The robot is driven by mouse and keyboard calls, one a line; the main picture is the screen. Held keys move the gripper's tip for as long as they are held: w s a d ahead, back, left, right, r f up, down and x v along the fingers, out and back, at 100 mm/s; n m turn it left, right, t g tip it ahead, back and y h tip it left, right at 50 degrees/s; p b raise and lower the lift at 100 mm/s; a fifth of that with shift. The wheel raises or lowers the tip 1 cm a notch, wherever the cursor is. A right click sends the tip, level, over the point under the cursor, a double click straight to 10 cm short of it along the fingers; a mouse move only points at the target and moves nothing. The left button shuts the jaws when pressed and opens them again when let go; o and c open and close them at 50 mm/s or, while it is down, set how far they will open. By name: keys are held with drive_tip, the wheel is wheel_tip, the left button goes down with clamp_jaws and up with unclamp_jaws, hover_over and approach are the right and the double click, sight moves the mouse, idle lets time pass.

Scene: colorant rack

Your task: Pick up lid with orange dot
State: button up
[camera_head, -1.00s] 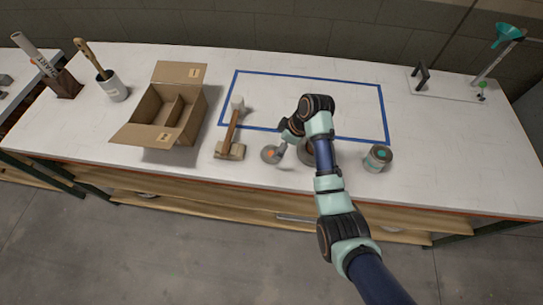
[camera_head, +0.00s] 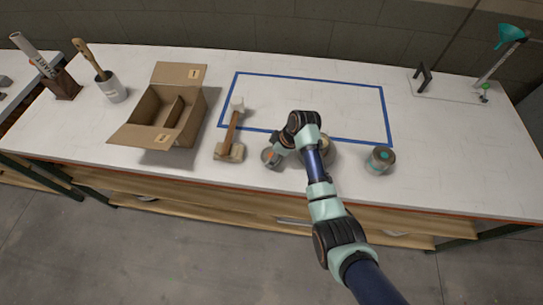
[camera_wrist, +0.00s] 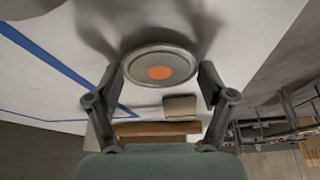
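The lid with the orange dot is a round grey metal disc (camera_wrist: 140,68). In the wrist view it lies between my fingertips, its orange dot facing the camera. In the head view the lid (camera_head: 268,158) is at the table's front, just left of my wrist and partly covered by it. My gripper (camera_wrist: 160,75) is open, with one finger on each side of the lid. The fingertips look very close to its rim; I cannot tell whether they touch.
A can with a teal dot (camera_head: 380,161) stands to the right. Another round container (camera_head: 328,149) is partly hidden behind my arm. An open cardboard box (camera_head: 191,130) stands further left. The blue-taped rectangle behind is mostly clear.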

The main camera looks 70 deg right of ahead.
idle(0.3)
wheel_tip(320, 180, up, 20)
drive_tip(key=p, duration=0.4)
